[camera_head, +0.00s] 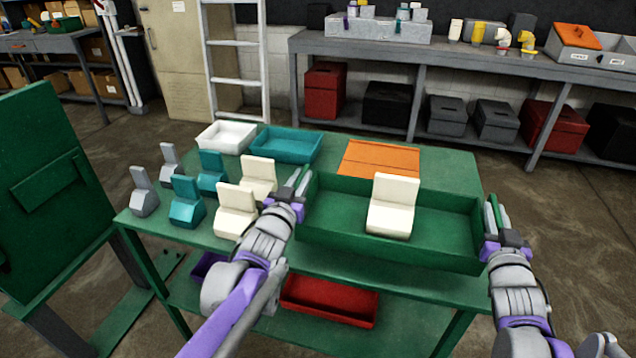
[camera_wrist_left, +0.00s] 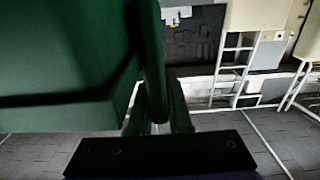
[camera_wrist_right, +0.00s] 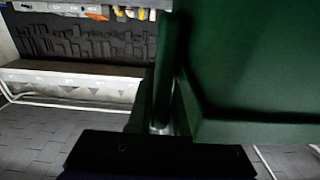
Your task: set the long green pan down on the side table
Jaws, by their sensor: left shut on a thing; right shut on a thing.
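The long green pan (camera_head: 335,230) is over the right part of a green table (camera_head: 455,165). A cream angled block (camera_head: 392,205) stands inside it. My left gripper (camera_head: 299,183) is shut on the pan's left end wall, and that wall fills much of the left wrist view (camera_wrist_left: 60,60). My right gripper (camera_head: 494,215) is shut on the right end wall, close in the right wrist view (camera_wrist_right: 250,70). The pan looks about level. I cannot tell whether its bottom touches the tabletop. Which surface is the side table is not marked.
Left on the table are several grey, teal and cream blocks (camera_head: 237,210), a white tray (camera_head: 226,136) and a teal tray (camera_head: 287,146). An orange panel (camera_head: 380,157) lies behind the pan. A red tray (camera_head: 330,300) sits below. A green cabinet (camera_head: 45,190) stands left.

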